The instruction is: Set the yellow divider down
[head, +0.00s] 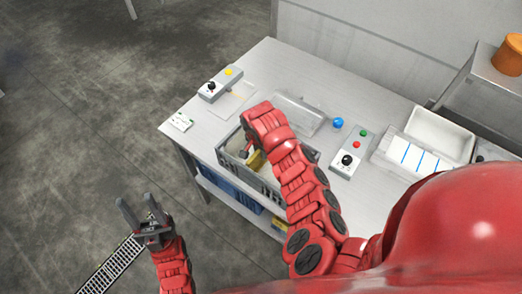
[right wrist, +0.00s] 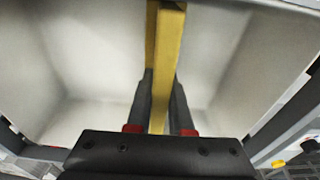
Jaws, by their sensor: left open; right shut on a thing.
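The yellow divider (right wrist: 168,55) stands as a narrow bar between the fingers of my right gripper (right wrist: 160,95) in the right wrist view. That gripper is shut on it, inside a light-walled bin (right wrist: 85,50). In the head view a bit of the yellow divider (head: 256,160) shows beside my right arm, within the grey crate (head: 233,158) on the bench. My right arm hides much of the crate and the right fingertips. Whether the divider touches the bin floor, I cannot tell. My left gripper (head: 139,212) is open and empty, out over the floor left of the bench.
The grey bench (head: 265,75) carries a control box with a yellow button (head: 220,85), a blue ball (head: 338,122), a box with red and green buttons (head: 351,152) and a white tray (head: 440,135). A floor grate (head: 112,268) lies at lower left.

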